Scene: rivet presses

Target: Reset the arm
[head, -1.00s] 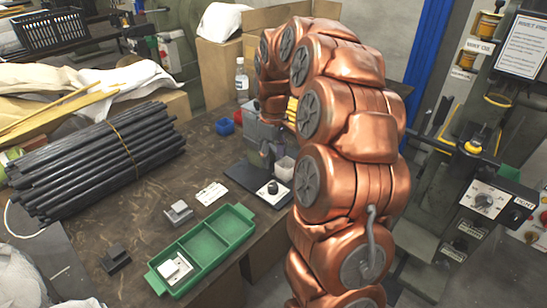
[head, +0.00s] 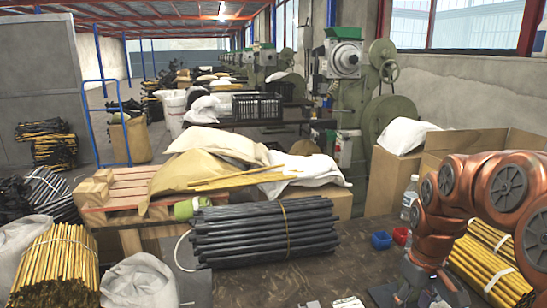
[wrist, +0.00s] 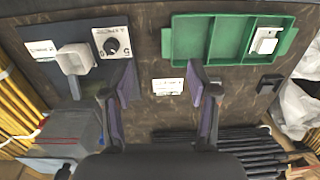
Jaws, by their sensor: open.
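My gripper (wrist: 162,70) is open and empty in the wrist view, its two dark fingers spread apart above the brown worktable (wrist: 150,125). A white label card (wrist: 167,86) lies on the table beyond the gap between the fingertips. In the head view my copper-coloured arm (head: 495,190) is bent at the right edge, its end reaching down toward the table at the lower right. The fingertips cannot be made out there.
A green tray (wrist: 184,42) holds a white switch-like part (wrist: 265,41). A black rod bundle (head: 265,232), water bottle (head: 409,197), blue bin (head: 381,240) and red bin (head: 400,236) are near the arm.

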